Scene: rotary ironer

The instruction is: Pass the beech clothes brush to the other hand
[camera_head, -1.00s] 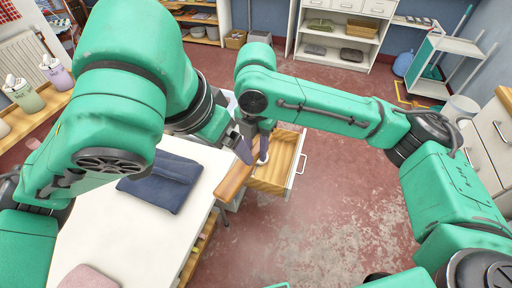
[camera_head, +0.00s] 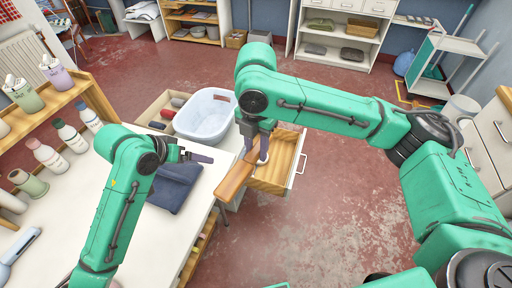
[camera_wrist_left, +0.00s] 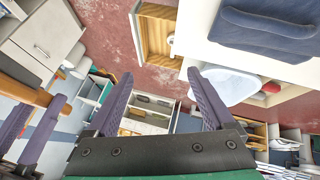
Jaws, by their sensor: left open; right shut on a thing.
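The beech clothes brush (camera_head: 234,182) is a long brown wooden piece, held tilted near the open drawer at the table's right edge. My right gripper (camera_head: 259,158) is shut on its upper end, and its fingers hide part of it. My left gripper (camera_head: 205,157) is open and empty, left of the brush and apart from it, over the dark blue folded cloth. In the left wrist view, my left gripper's fingers (camera_wrist_left: 158,100) are spread with nothing between them. A brown piece that looks like the brush (camera_wrist_left: 32,95) shows at the left edge, beside other purple fingers.
The white table (camera_head: 150,232) bears the blue folded cloth (camera_head: 176,186). A pale plastic basin (camera_head: 206,115) stands behind it. The open wooden drawer (camera_head: 277,172) lies just right of the brush. Bottles line a shelf (camera_head: 77,92) at left. The red floor at right is clear.

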